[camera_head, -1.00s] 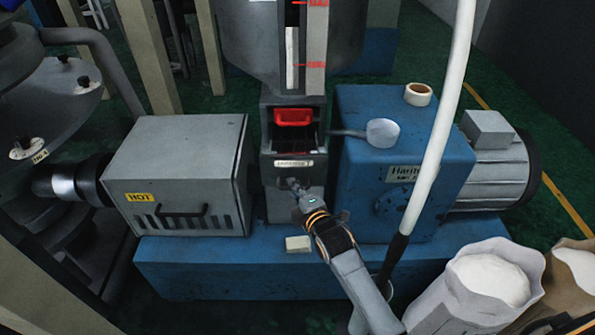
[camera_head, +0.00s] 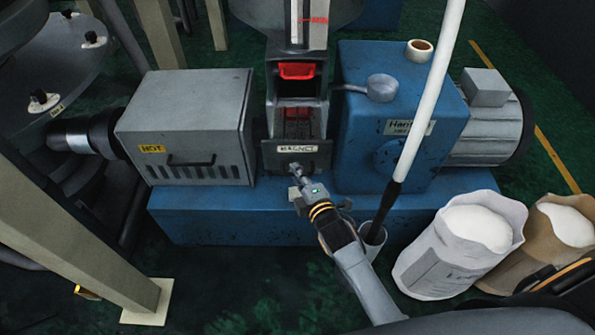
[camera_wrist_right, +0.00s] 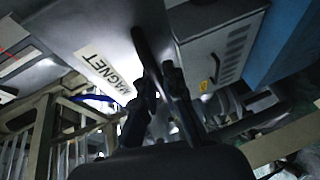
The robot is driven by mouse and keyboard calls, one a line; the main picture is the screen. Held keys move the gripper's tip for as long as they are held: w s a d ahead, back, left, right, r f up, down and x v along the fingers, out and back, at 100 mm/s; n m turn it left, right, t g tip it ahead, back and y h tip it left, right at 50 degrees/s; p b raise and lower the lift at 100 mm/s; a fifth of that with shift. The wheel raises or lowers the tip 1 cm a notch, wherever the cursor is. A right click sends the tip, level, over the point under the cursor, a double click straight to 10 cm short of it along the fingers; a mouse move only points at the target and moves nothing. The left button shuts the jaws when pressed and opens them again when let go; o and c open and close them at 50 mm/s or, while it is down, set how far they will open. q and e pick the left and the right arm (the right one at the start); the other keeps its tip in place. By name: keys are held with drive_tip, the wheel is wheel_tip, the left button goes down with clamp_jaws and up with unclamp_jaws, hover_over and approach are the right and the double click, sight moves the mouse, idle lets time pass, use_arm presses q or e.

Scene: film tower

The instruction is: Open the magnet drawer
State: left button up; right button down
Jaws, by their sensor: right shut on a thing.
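The magnet drawer (camera_head: 270,158) has a grey front with a label that reads MAGNET. It stands out from the grey column under the hopper, and its dark, speckled inside shows from above. My right gripper (camera_head: 296,174) is at the drawer front, below the label, shut on the drawer's handle; the handle itself is mostly hidden by the fingers. In the right wrist view the dark fingers (camera_wrist_right: 163,80) are close to the drawer front, beside the MAGNET label (camera_wrist_right: 106,75). My left gripper is not in view.
A grey box (camera_head: 185,120) marked HOT is on the left, a blue gearbox (camera_head: 400,110) on the right. A white pole (camera_head: 430,100) stands in a container beside my right arm. Open sacks (camera_head: 460,250) stand at right.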

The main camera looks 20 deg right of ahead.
drive_tip(key=c, duration=1.4)
unclamp_jaws()
drive_tip(key=v, duration=1.2)
drive_tip(key=shift+f, duration=0.1)
